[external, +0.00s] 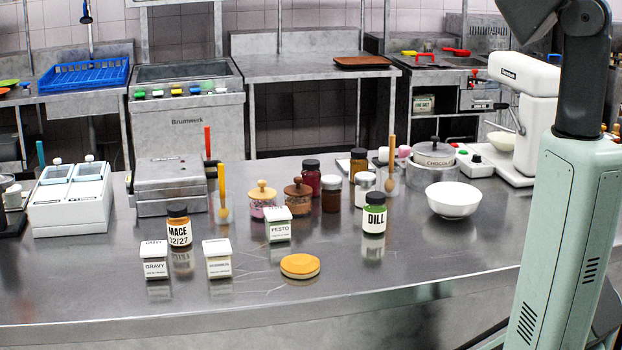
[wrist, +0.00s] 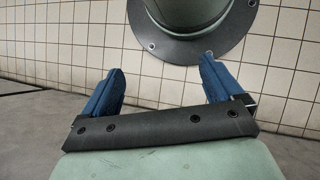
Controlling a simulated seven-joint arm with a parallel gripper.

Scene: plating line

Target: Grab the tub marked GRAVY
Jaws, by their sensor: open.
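The tub marked GRAVY (external: 155,262) stands upright at the front left of the steel table in the external view. It is a small square tub with a white lid and a white label. A similar white-lidded tub (external: 218,260) stands just to its right, and the MACE jar (external: 178,228) stands behind, between the two. My gripper (wrist: 158,88) shows in the wrist view with its two blue fingers wide apart and nothing between them. It is out of frame in the external view, and the tub is not in the wrist view.
A PESTO tub (external: 278,226), a yellow-topped round item (external: 300,266) and a DILL jar (external: 374,214) stand to the right. A white two-lidded unit (external: 72,205) and a grey press (external: 172,188) stand behind. The table front (external: 110,305) is clear.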

